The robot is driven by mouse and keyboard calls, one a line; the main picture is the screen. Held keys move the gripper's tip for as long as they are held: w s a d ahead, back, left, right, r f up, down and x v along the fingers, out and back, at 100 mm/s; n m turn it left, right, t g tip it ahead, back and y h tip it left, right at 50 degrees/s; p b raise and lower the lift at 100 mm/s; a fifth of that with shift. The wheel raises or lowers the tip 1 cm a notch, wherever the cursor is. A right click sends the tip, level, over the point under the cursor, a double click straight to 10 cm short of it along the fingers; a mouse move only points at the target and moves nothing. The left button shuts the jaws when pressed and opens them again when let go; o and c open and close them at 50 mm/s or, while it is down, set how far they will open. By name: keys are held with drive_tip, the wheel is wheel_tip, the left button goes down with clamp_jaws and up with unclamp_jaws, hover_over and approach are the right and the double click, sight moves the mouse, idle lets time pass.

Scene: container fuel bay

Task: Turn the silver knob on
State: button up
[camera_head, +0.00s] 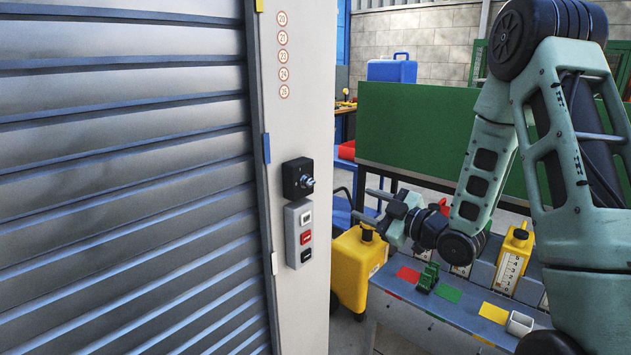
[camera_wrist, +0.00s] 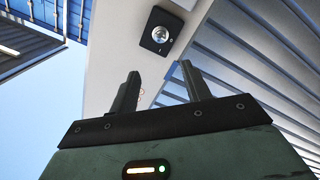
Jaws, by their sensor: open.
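The silver knob (camera_head: 307,181) sits on a small black box (camera_head: 291,175) on the pale door post. In the wrist view the round silver knob (camera_wrist: 159,35) shows on its black box, beyond the fingertips and unobstructed. My gripper (camera_head: 360,202) is open and empty, to the right of the knob in the head view, with its fingers pointing left toward the post. In the wrist view the two fingers of my gripper (camera_wrist: 160,70) stand apart below the knob, and neither touches it.
A grey button panel (camera_head: 291,234) with white, red and black buttons is right below the knob. A slatted shutter (camera_head: 130,180) fills the left. A yellow jerrycan (camera_head: 357,265) and a bench with coloured patches (camera_head: 435,315) stand below my arm. A green panel (camera_head: 430,130) is behind.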

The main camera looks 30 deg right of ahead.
sight(311, 183)
drive_tip(key=p+x, duration=0.6)
drive_tip(key=x, duration=1.1)
drive_tip(key=shift+a, duration=0.1)
drive_tip(key=c, duration=1)
